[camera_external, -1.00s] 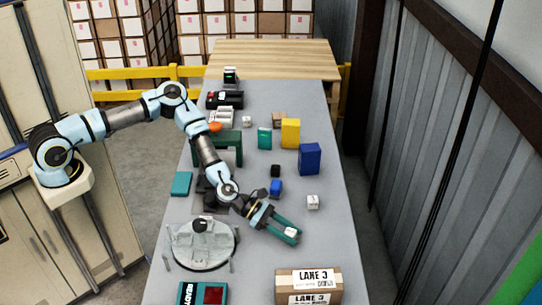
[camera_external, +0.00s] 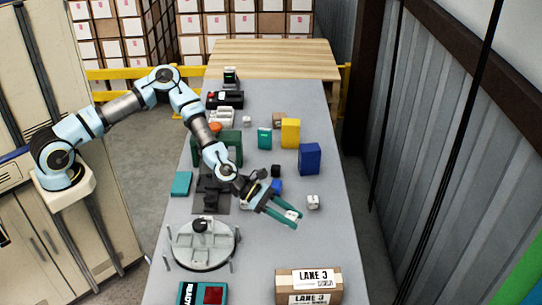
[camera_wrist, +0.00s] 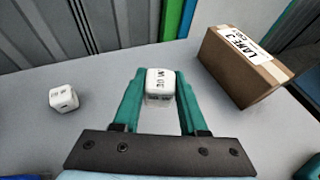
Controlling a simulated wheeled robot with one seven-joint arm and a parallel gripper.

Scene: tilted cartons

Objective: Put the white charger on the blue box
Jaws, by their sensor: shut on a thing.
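The white charger (camera_external: 292,215) is a small white block with dark print on top. It shows between the green fingers in the wrist view (camera_wrist: 160,80). My gripper (camera_external: 291,218) is shut on it, with a finger on each side; it also shows in the wrist view (camera_wrist: 161,88). The blue box (camera_external: 309,158) stands upright on the table, farther back and slightly right of my gripper. It is not seen in the wrist view. Whether the charger is clear of the table is hard to tell.
A similar white cube (camera_external: 313,201) lies just right of my gripper. A small blue cube (camera_external: 277,187) and a black cube (camera_external: 275,170) lie behind it. A yellow box (camera_external: 290,133) stands behind the blue box. A LANE 3 carton (camera_external: 308,285) is at the front.

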